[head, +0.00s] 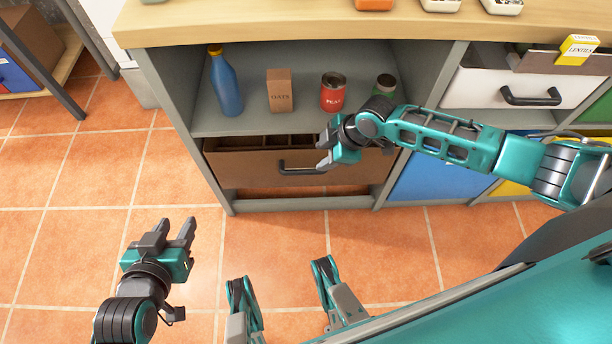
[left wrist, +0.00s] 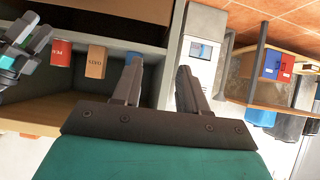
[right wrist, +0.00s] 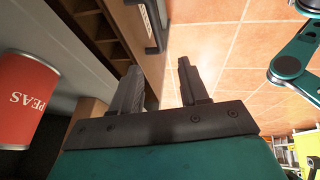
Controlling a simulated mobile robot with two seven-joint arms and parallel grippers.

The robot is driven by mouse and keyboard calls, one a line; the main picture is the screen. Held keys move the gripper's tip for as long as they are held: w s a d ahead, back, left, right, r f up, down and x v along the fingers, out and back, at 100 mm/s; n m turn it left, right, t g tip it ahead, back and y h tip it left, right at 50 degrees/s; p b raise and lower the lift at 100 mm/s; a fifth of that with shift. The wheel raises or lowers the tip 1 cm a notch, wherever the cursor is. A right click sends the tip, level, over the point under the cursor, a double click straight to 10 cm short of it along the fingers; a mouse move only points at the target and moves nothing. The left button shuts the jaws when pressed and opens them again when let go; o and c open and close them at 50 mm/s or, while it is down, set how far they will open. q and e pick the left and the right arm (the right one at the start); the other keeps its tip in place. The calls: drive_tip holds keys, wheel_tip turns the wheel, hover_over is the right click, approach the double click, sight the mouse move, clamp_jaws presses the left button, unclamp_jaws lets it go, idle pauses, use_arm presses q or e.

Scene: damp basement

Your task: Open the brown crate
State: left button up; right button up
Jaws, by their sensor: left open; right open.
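The brown crate (head: 240,170) sits in the lower bay of the grey shelf unit, with a dark bar handle (head: 300,168) on its front. Its divided inside shows in a gap above the front. My right gripper (head: 326,152) is open and empty by the crate's front, just right of the handle; I cannot tell if they touch. In the right wrist view the handle (right wrist: 152,28) lies beyond the fingertips, apart from them. My left gripper (head: 176,224) is open and empty over the floor, left of and in front of the crate.
Above the crate stand a blue bottle (head: 225,85), an oats box (head: 280,92), a red peas can (head: 333,93) and a green can (head: 385,85). A blue crate (head: 435,178) and a white drawer (head: 495,90) are to the right. The tiled floor in front is clear.

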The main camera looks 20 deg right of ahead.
drive_tip(key=b, duration=0.4)
hover_over(304, 172)
drive_tip(key=s+d, duration=0.2)
wheel_tip(304, 172, down, 7)
drive_tip(key=b+x, duration=0.1)
drive_tip(key=x, duration=0.3)
drive_tip(key=shift+d+f+b, duration=0.15)
drive_tip(key=shift+b, duration=0.15)
drive_tip(key=shift+w+f, duration=0.25)
drive_tip(key=shift+f, duration=0.2)
use_arm(q)
drive_tip(key=shift+h, duration=0.3)
drive_tip(key=f, duration=0.1)
drive_tip(key=d+f, duration=0.2)
drive_tip(key=shift+w+f, duration=0.15)
drive_tip(key=shift+f, duration=0.15)
drive_tip(key=shift+a, duration=0.1)
drive_tip(key=shift+r, duration=0.1)
use_arm(e)
drive_tip(key=c, duration=0.6)
use_arm(q)
drive_tip(key=shift+a+f, duration=0.1)
drive_tip(key=shift+f, duration=0.1)
use_arm(e)
clamp_jaws()
